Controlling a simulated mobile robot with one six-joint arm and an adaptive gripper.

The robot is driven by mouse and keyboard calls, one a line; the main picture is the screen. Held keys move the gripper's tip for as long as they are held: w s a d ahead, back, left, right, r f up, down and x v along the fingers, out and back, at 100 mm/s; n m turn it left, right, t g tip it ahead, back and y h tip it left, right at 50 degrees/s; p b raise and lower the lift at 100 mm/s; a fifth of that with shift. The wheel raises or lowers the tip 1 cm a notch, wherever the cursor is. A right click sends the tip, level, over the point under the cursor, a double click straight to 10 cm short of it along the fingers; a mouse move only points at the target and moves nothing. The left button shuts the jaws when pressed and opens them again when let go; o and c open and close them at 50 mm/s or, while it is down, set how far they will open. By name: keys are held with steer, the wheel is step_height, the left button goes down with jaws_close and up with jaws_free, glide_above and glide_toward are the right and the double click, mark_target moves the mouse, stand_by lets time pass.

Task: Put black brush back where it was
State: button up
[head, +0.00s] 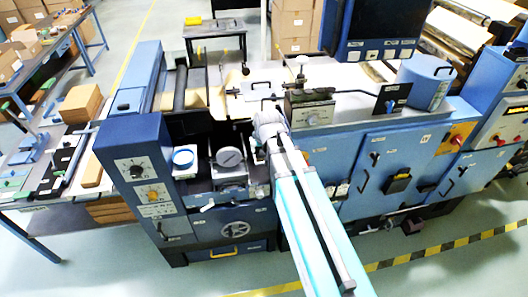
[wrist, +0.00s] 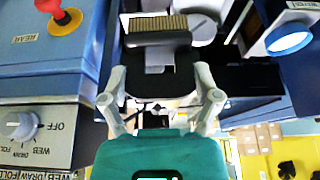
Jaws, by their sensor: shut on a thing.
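My gripper (wrist: 161,76) is shut on the black brush (wrist: 158,40), with one pale finger at each side of its black body. The brush's strip of tan bristles (wrist: 157,22) points away from my palm. In the head view my gripper (head: 268,124) is over the blue machine, near its gauges. I cannot make out the brush in the head view; my arm and wrist seem to cover it. No marked resting place for the brush can be told in either view.
The blue machine (head: 385,165) fills the middle, with a control box (head: 150,180) at left and a round blue canister (head: 427,80) at right. A red knob (wrist: 66,18) stands up at the wrist view's upper left. A side table (head: 28,190) with brown blocks is at left.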

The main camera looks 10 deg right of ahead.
steer(key=w+d+f+b, duration=0.1)
steer(key=w+f+b, duration=0.2)
steer(key=w, duration=0.1)
steer(key=w+d+f+b, duration=0.1)
steer(key=w+f+b, duration=0.2)
steer(key=w, duration=0.1)
steer(key=w+f+b, duration=0.3)
steer(key=w, duration=0.2)
steer(key=shift+d, duration=0.4)
steer(key=shift+f, duration=0.1)
steer(key=shift+w+f+b, duration=0.3)
steer(key=shift+f+b, duration=0.15)
steer(key=shift+b, duration=0.1)
steer(key=shift+f+b, duration=1.45)
steer(key=shift+b, duration=0.05)
steer(key=shift+d+f, duration=0.1)
steer(key=shift+f, duration=0.05)
